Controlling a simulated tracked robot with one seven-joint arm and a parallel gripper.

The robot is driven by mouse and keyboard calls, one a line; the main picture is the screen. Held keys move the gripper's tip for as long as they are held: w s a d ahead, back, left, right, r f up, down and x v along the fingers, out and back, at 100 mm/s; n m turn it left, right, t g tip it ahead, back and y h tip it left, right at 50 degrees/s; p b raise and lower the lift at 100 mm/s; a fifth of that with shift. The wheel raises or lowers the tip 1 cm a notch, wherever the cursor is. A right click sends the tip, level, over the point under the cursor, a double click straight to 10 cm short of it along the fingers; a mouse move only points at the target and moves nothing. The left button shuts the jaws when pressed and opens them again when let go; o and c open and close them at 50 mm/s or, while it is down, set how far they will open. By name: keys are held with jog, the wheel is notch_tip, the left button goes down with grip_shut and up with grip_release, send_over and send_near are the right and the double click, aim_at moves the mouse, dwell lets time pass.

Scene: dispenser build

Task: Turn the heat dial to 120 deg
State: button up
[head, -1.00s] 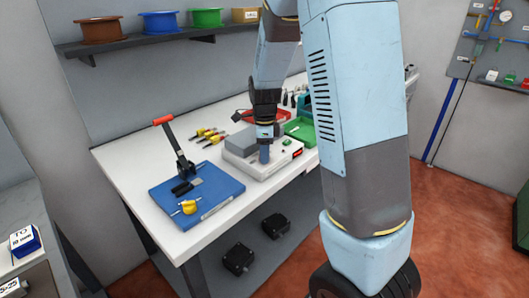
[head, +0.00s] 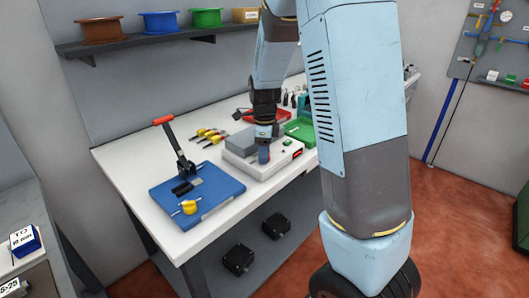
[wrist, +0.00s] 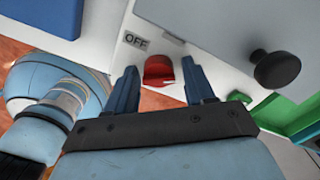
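A white station (head: 262,172) with a grey block (head: 241,142) on top stands on the bench. My gripper (head: 264,157) points down over its front part in the head view. In the wrist view my gripper (wrist: 161,82) has its two blue fingers apart, one on each side of a red knob-like part (wrist: 158,70) on the white surface. An "OFF" label (wrist: 135,40) sits beside the red part. I cannot see contact between fingers and red part. No 120 mark is readable, and I cannot tell for sure that the red part is the heat dial.
A black round knob (wrist: 277,69) stands close by on the grey block. A blue mat (head: 218,205) with a red-handled lever press (head: 175,143) lies left of the station.

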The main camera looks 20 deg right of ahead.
jog(key=shift+o, duration=0.5)
notch_tip(320, 180, up, 14)
jog(key=shift+f, duration=0.2)
dwell(0.4)
jog(key=s+d+r+n+t, duration=0.1)
jog(key=s+r+n, duration=0.3)
jog(key=s+n, duration=0.7)
jog(key=s+d+r+n+t, duration=0.1)
jog(key=s+r+n+t, duration=0.3)
jog(key=s+n, duration=0.7)
jog(key=s, duration=0.3)
jog(key=shift+s+n+t, duration=0.3)
